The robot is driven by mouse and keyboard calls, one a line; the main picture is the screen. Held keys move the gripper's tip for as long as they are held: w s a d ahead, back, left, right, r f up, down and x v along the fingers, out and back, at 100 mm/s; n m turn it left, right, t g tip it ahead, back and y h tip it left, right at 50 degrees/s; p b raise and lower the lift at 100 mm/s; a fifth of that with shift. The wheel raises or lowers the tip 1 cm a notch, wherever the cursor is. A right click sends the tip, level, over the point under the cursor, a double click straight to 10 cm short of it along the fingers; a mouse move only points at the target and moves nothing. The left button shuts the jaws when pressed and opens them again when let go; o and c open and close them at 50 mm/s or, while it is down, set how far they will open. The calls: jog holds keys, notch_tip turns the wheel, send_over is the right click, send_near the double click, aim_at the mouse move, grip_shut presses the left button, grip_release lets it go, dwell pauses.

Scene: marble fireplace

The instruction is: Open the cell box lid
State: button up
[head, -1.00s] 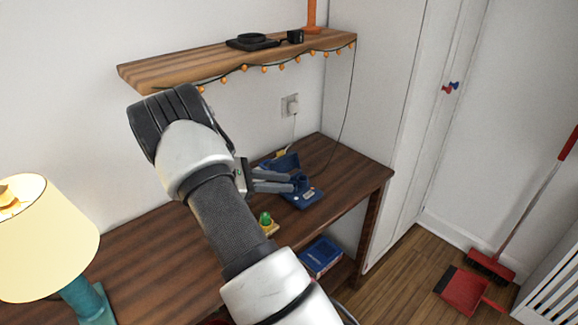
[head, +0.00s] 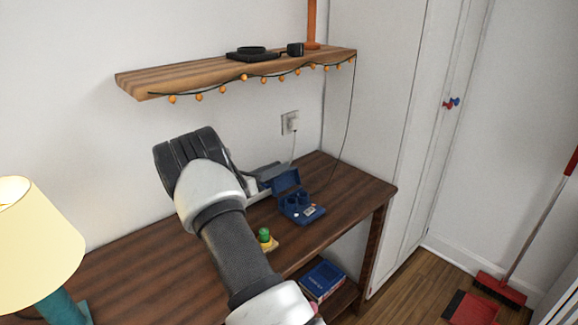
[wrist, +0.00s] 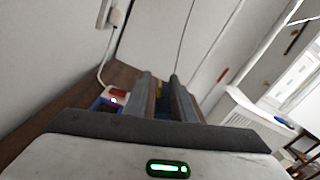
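The blue cell box (head: 302,210) stands near the right end of the dark wooden desk. Its lid (head: 286,181) is raised at the back, and dark round shapes show in the open base. My gripper (head: 264,180) is just left of the raised lid, at about its height. In the head view its fingertips overlap the lid's left edge, and I cannot tell whether they touch it. In the wrist view my gripper (wrist: 162,84) has its two grey fingers apart, with a narrow gap and something dark blue and yellow beyond.
A green-topped yellow item (head: 265,238) sits on the desk (head: 340,190) in front of the box. A wooden shelf (head: 190,78) with hanging bulbs is above. A lamp (head: 30,235) stands left. A blue book (head: 323,280) lies on the lower shelf. The desk right of the box is clear.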

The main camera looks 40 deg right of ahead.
jog(key=shift+w+d+b, duration=0.2)
jog(key=shift+d+b, duration=0.1)
jog(key=shift+d, duration=2.4)
grip_shut()
